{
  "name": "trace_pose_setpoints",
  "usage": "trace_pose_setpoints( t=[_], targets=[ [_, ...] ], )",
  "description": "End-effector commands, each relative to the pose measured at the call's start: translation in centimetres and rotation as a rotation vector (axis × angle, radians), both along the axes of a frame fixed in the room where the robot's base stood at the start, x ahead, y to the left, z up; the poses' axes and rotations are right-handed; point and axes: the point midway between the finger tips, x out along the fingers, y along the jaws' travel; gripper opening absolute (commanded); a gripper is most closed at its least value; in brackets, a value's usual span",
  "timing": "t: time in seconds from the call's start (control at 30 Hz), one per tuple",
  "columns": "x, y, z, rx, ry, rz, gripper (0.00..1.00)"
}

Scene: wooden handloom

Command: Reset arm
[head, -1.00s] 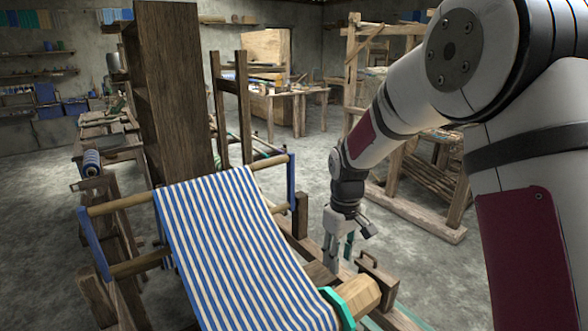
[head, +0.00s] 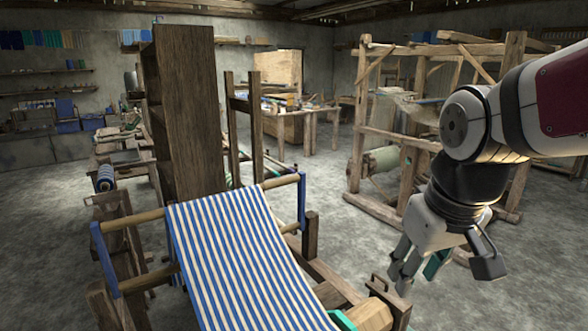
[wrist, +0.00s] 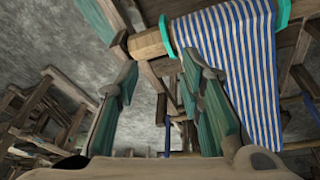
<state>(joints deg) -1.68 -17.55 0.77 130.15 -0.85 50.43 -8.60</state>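My gripper (head: 418,268) is at the right of the head view, raised above and to the right of the handloom's near end. In the wrist view its two teal-padded fingers (wrist: 158,108) stand apart with nothing between them. The handloom (head: 326,278) carries blue-and-white striped cloth (head: 245,255), which also shows in the wrist view (wrist: 232,70). The cloth runs over a wooden roller (head: 372,315) with a teal ring (head: 342,320). In the wrist view the roller end (wrist: 148,44) lies beyond the fingers, apart from them.
Another loom frame (head: 362,140) stands behind my arm at the right. A cluttered worktable (head: 310,122) is at the back. Grey floor (head: 325,225) is open between the looms.

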Motion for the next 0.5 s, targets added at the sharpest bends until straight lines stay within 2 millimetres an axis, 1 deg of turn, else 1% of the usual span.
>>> trace_pose_setpoints(
  t=[0.03,0.3,0.4,0.5],
  targets=[
    [-1.2,-0.2,0.4,0.005,-0.018,-0.016,0.35],
    [-6.8,-0.9,1.2,0.037,-0.093,-0.108,0.35],
    [-8.5,-1.1,1.2,0.048,-0.118,-0.139,0.35],
    [-9.8,-1.2,1.0,0.058,-0.136,-0.163,0.35]
  ],
)
